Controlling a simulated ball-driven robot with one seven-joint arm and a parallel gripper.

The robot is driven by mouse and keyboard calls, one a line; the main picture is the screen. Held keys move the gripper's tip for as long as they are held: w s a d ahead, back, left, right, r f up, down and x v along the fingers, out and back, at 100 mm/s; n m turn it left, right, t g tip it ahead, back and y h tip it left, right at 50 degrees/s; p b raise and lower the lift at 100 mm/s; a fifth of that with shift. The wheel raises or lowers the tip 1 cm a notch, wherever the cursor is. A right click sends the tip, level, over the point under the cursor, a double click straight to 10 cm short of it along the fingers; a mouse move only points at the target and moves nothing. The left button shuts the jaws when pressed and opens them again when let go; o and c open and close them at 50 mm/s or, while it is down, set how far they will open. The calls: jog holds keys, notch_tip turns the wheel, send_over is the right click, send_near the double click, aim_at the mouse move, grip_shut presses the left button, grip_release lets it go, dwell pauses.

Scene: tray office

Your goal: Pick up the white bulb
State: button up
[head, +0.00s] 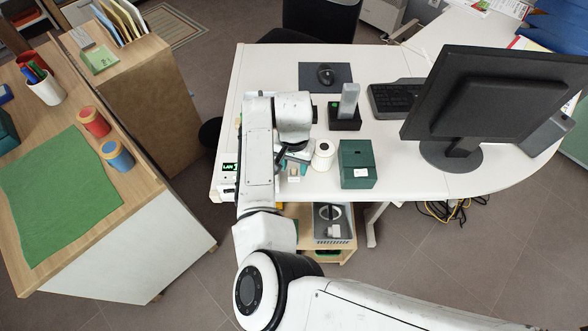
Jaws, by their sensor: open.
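My gripper (293,163) is over the front left part of the white desk (258,75), pointing down. My own wrist covers much of it, and its teal-edged fingers show only in part; they are open. A small pale object (293,179) lies on the desk just in front of the fingers; it is too small to tell whether it is the white bulb. A white round piece with a dark centre (323,154) stands right beside the gripper, to its right. No shape is clearly a bulb, and my arm hides part of the desk.
A dark green box (357,165) stands right of the gripper. Behind are a black stand with a grey block (347,107), a mouse (326,75), a keyboard (398,98) and a monitor (497,96). A grey bin (334,223) sits below the desk's front edge.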

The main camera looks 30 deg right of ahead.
jog(key=shift+f, duration=0.15)
grip_shut()
dwell(0.4)
